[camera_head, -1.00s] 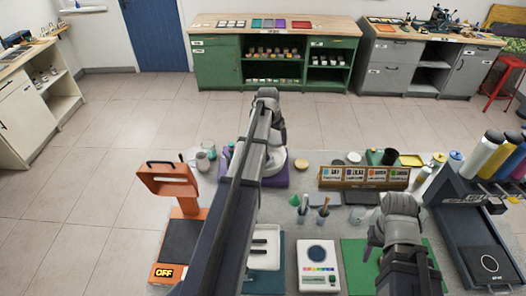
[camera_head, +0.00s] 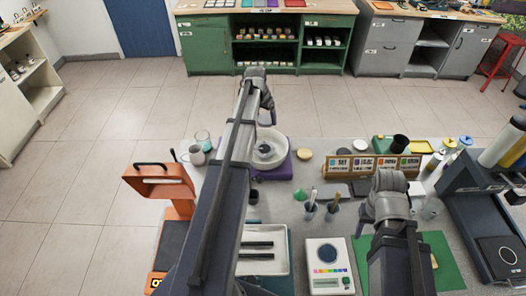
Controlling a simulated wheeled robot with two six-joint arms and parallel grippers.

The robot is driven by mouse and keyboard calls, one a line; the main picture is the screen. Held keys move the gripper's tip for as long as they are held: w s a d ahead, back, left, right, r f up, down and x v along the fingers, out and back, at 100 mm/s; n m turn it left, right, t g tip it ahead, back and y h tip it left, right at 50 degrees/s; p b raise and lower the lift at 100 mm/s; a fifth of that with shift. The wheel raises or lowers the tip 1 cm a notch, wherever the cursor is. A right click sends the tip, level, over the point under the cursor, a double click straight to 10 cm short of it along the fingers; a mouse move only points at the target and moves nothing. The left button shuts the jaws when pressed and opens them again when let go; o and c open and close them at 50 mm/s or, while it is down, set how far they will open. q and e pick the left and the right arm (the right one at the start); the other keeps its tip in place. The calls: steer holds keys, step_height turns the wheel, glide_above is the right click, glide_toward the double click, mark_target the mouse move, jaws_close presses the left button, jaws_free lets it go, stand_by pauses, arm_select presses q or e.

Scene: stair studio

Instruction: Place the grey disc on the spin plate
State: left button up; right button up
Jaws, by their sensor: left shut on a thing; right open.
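The spin plate (camera_head: 272,150) is a pale round plate on a purple base, on the table behind my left forearm, which covers its left part. My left gripper (camera_head: 267,110) is at the far end of that arm, pointing down over the back of the plate. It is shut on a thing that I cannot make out. I cannot clearly pick out the grey disc. My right gripper (camera_head: 386,205) is open over the right half of the table, its fingers mostly hidden by its own wrist.
An orange frame (camera_head: 160,182) stands left. In front are a white tray (camera_head: 262,268), a white device (camera_head: 328,280) with a dark round pad and a green mat (camera_head: 440,265). A labelled wooden rack (camera_head: 372,166) and small pots with tools stand mid-table. A dark machine (camera_head: 470,220) stands right.

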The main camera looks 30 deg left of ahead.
arm_select(q)
steer(key=b, duration=0.5)
glide_above(265, 147)
steer(key=s, duration=0.1)
step_height(265, 147, down, 6)
steer(key=shift+f, duration=0.25)
arm_select(e)
step_height(265, 147, down, 6)
steer(key=shift+w+a+f, duration=0.25)
steer(key=shift+w+a, duration=0.1)
steer(key=shift+a, duration=0.1)
arm_select(q)
step_height(265, 147, down, 10)
steer(key=b, duration=1)
arm_select(e)
step_height(265, 147, down, 10)
arm_select(q)
steer(key=shift+f+b, duration=0.1)
steer(key=shift+b, duration=0.25)
arm_select(e)
steer(key=shift+f, duration=0.15)
arm_select(q)
steer(key=o, duration=1.2)
